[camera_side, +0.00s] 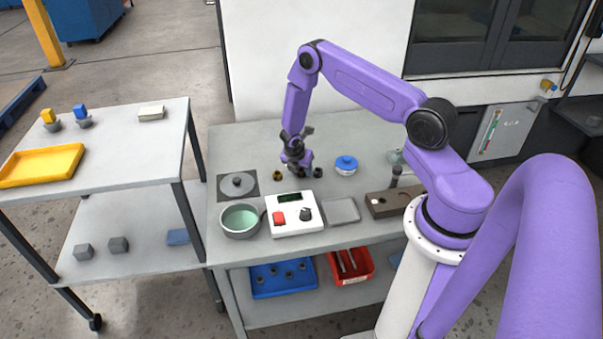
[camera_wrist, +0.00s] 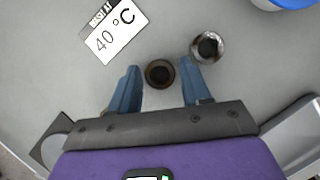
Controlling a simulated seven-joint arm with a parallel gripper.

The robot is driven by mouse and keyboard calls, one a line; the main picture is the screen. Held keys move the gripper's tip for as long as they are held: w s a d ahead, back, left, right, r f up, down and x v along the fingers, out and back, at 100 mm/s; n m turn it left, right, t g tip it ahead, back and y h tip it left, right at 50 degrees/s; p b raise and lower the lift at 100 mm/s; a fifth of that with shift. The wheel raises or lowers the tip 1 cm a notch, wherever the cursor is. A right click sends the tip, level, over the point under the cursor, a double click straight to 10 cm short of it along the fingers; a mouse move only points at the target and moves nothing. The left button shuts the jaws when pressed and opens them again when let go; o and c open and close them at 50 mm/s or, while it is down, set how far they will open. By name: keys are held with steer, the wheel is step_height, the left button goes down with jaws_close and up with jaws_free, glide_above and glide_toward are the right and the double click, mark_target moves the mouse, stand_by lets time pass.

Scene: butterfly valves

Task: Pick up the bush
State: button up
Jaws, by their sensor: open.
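A small dark brown ring-shaped bush (camera_wrist: 160,73) stands on the grey table in the wrist view, with a dark opening on top. My gripper (camera_wrist: 160,80) is open, with its blue fingers on either side of this bush in the picture. I cannot tell whether the fingertips are down at its height. A second ring (camera_wrist: 207,47), greyer and shinier, stands close by, just beyond the right fingertip. In the side view my gripper (camera_side: 297,160) points down low over the table. Small rings show beside it, one brownish (camera_side: 277,175) at left and one dark (camera_side: 317,172) at right.
A white "40 °C" label (camera_wrist: 113,38) lies upper left in the wrist view. A blue-lidded container (camera_side: 346,165) stands right of my gripper. A white control box (camera_side: 294,214), green-filled pot (camera_side: 240,220) and grey tray (camera_side: 341,211) stand nearer the front edge.

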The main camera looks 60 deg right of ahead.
steer(key=c, duration=0.8)
steer(key=shift+c, duration=0.3)
steer(key=shift+r, duration=0.2)
